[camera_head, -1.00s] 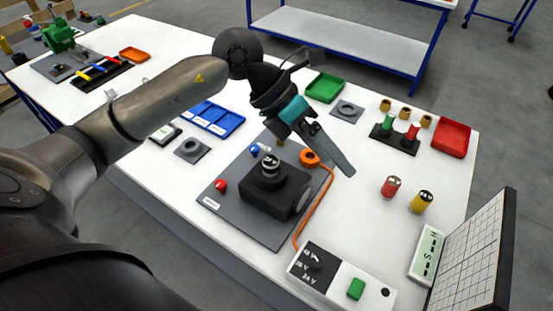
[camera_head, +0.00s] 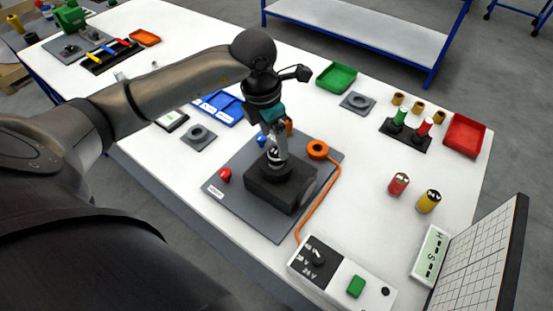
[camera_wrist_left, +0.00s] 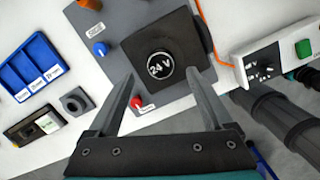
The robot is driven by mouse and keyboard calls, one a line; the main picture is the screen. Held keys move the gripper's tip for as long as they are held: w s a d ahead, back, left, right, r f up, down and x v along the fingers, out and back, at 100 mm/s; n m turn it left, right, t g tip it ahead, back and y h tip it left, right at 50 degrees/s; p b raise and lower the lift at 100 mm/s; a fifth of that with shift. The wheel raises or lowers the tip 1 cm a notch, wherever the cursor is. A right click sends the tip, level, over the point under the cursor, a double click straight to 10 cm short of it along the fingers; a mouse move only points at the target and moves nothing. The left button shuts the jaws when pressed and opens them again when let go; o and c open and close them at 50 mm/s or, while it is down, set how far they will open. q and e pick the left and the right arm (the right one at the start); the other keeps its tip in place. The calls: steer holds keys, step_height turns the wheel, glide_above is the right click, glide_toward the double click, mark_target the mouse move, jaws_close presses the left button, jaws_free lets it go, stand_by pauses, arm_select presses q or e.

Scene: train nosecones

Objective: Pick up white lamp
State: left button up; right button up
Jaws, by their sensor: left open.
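A lamp with a dark round top marked "24 V" inside a white ring (camera_wrist_left: 160,67) sits in a black block (camera_head: 283,187) on a grey plate. No other thing that could be the white lamp is clear to me. My left gripper (camera_head: 276,151) is directly above the block in the head view, its fingers pointing down and partly hiding the lamp. In the left wrist view the left gripper (camera_wrist_left: 158,78) is open, with one finger on each side of the lamp's top. I cannot tell whether they touch it. My right gripper is not in view.
The grey plate (camera_head: 228,205) carries a red knob (camera_head: 225,175), a blue knob and an orange ring (camera_head: 317,149) with a cable to a control box (camera_head: 335,270). A red lamp (camera_head: 399,184) and a yellow lamp (camera_head: 428,201) stand right. A blue tray (camera_head: 215,106) lies left.

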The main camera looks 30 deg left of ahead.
mark_target(276, 152)
arm_select(q)
steer(key=shift+w+d+f, duration=0.1)
steer(key=shift+w+f, duration=0.05)
steer(key=shift+f, duration=1.3)
steer(key=shift+w+d+f, duration=0.1)
steer(key=shift+w+f, duration=0.05)
steer(key=shift+f, duration=1.3)
jaws_close()
